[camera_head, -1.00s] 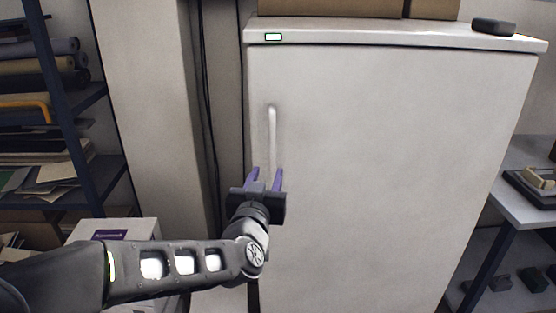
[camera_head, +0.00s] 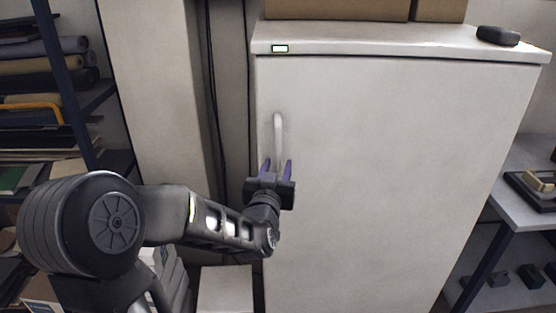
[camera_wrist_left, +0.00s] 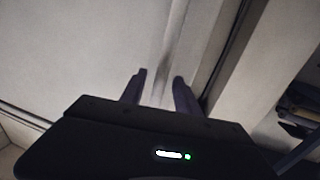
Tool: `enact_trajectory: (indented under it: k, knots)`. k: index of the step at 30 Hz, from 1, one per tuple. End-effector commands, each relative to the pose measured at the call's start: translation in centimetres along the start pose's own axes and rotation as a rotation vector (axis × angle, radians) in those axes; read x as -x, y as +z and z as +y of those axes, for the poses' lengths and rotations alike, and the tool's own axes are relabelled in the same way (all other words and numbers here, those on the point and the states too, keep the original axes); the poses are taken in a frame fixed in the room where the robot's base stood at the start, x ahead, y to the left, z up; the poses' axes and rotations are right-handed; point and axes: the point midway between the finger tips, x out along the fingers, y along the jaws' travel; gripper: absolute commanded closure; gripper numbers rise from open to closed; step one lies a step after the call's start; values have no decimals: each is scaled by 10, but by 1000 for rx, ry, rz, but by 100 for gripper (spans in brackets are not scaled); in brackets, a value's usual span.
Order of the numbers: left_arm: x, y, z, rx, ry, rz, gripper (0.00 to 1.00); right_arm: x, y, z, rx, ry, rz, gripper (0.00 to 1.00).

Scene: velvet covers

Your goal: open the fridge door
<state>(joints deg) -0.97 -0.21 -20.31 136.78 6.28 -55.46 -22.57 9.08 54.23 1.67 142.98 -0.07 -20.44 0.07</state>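The white fridge door (camera_head: 390,170) is shut and flush with the body. Its pale vertical bar handle (camera_head: 278,130) is near the door's left edge. My left gripper (camera_head: 275,167) is open in front of the handle's lower part, with its purple fingers apart on either side of the bar. In the left wrist view the handle (camera_wrist_left: 168,55) runs up from between the two fingertips (camera_wrist_left: 159,76). I cannot tell whether the fingers touch it. My right gripper is in neither view.
Boxes (camera_head: 340,8) and a dark object (camera_head: 498,35) sit on the fridge top. A shelf with rolls (camera_head: 45,65) stands at the left and a grey table (camera_head: 520,205) at the right. Black cables hang left of the fridge. White boxes stand on the floor below my arm.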

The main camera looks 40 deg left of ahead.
Motion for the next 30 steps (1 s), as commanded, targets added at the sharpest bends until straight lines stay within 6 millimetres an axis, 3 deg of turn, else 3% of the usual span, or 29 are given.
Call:
enact_trajectory:
  k: [4, 13, 27, 30]
  knots:
    - [-11, 0, 0, -2, 0, -1, 62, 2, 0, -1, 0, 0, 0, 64]
    - [-13, 0, 0, -1, 0, -1, 62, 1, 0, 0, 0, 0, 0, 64]
    - [-13, 0, 0, -1, 0, 0, 100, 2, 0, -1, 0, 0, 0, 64]
    - [-13, 0, 0, -1, 0, 0, 100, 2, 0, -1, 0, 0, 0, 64]
